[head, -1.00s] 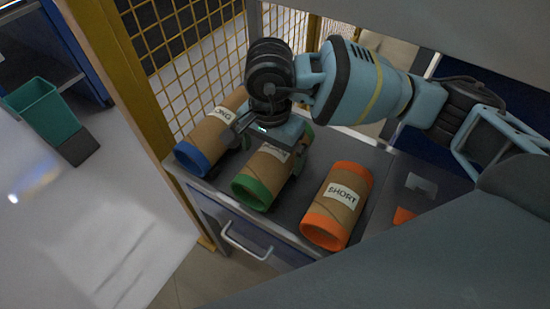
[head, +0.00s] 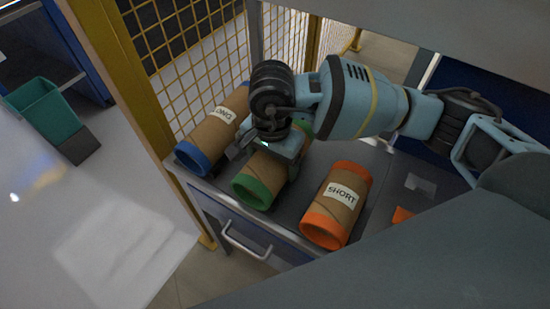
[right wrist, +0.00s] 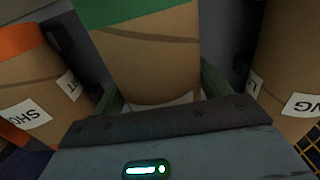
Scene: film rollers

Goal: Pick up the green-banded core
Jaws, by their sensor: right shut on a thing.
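The green-banded core (head: 262,172) is a brown cardboard tube lying on the grey cabinet top between two other cores. Its green end faces the front. My right gripper (head: 268,150) comes down over it from above, with its jaws shut on the tube's sides. The right wrist view shows the core (right wrist: 150,60) between the fingers (right wrist: 160,95), its green band at the top. The gripper hides the middle of the core and its label. The core seems to rest on the top; I cannot tell whether any gap is under it. My left gripper is not in view.
A blue-banded core (head: 209,135) lies close on the left and an orange-banded core (head: 338,205) labelled SHORT on the right. A yellow mesh fence (head: 185,50) stands behind. A teal bin (head: 45,108) is at far left.

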